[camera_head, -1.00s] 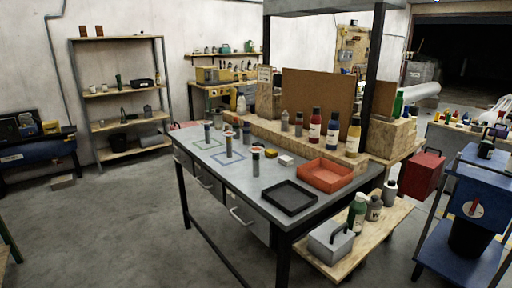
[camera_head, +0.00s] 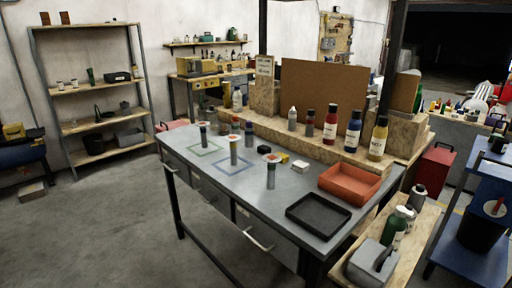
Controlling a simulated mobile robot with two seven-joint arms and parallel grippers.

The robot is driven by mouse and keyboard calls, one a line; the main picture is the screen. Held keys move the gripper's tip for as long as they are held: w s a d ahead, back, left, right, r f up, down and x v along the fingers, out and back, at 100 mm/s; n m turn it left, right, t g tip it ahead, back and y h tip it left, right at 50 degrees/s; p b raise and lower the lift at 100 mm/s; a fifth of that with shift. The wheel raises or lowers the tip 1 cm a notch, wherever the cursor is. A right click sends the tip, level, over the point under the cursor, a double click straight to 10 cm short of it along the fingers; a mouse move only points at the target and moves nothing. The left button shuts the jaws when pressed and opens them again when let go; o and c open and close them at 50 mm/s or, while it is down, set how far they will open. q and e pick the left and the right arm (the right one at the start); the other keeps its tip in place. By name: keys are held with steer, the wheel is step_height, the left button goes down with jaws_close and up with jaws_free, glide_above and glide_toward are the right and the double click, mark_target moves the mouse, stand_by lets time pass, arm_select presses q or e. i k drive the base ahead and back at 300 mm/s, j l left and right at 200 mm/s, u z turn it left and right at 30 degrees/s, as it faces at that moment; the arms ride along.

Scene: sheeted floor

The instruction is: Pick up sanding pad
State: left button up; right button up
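No object is clearly recognisable as the sanding pad. Two small blocks lie on the grey workbench (camera_head: 240,192): a yellow and dark one (camera_head: 284,157) and a white one (camera_head: 300,166), either of which could be it; they are too small to tell. Both lie behind the black tray (camera_head: 318,215) and left of the orange-red tray (camera_head: 350,184). Neither of my grippers shows in the head view.
Several upright grey cylinders, one of them nearest the front (camera_head: 270,178), stand on the bench near outlined squares (camera_head: 230,165). Bottles, including a red one (camera_head: 330,125), line the wooden ledge behind. A lower wooden shelf (camera_head: 405,245) juts out at right.

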mark_target(262, 149)
steer(key=i+j, duration=0.65)
steer(key=j, duration=0.15)
